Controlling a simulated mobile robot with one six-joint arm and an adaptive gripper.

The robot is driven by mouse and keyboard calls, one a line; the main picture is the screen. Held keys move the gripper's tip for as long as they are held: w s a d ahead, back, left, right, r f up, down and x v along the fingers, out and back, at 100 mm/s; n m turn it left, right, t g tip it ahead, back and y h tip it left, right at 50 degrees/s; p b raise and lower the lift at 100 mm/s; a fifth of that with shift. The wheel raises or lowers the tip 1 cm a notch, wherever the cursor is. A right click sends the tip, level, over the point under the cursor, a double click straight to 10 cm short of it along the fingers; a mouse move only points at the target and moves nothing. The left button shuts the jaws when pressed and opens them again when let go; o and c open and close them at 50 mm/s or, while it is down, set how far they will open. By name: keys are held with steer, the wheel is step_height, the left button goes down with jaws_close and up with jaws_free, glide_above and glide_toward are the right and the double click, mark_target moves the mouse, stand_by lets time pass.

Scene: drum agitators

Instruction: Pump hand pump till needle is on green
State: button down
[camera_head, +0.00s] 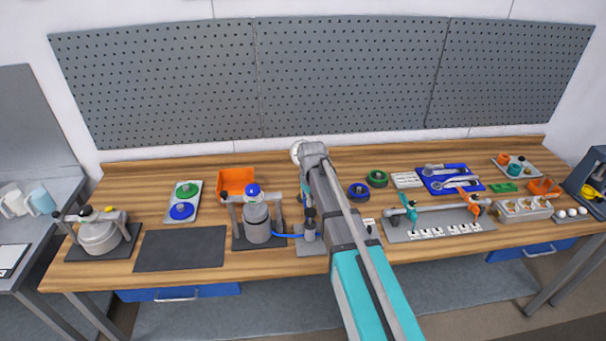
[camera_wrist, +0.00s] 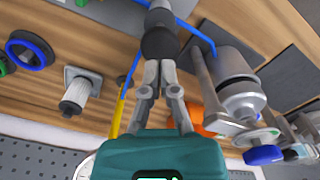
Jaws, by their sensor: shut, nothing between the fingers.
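The hand pump (camera_head: 309,232) stands on a grey plate near the front of the bench, partly behind my arm. In the wrist view its dark rounded top (camera_wrist: 160,43) lies right at my fingertips. My gripper (camera_wrist: 160,66) is shut and empty, its fingertips against or just short of that dark top; I cannot tell whether they touch. A blue hose (camera_head: 285,235) runs from the pump to a grey vessel (camera_head: 257,224) with a blue cap, held in a frame. No gauge needle or green zone can be made out.
Left of the vessel are a dark mat (camera_head: 180,249) and a lidded grey pot (camera_head: 99,235). An orange bin (camera_head: 236,181) stands behind the vessel. Right of my arm are green and blue rings (camera_head: 377,179) and a grey fixture with teal and orange clamps (camera_head: 440,222).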

mark_target(310, 211)
steer(key=shift+f, duration=0.15)
stand_by(2.9)
stand_by(0.6)
steer(key=shift+s+f+b, duration=0.1)
steer(key=shift+f+b, duration=3.05)
steer(key=shift+b, duration=0.15)
steer(key=shift+r+p, duration=3.35)
steer(key=shift+f, duration=0.2)
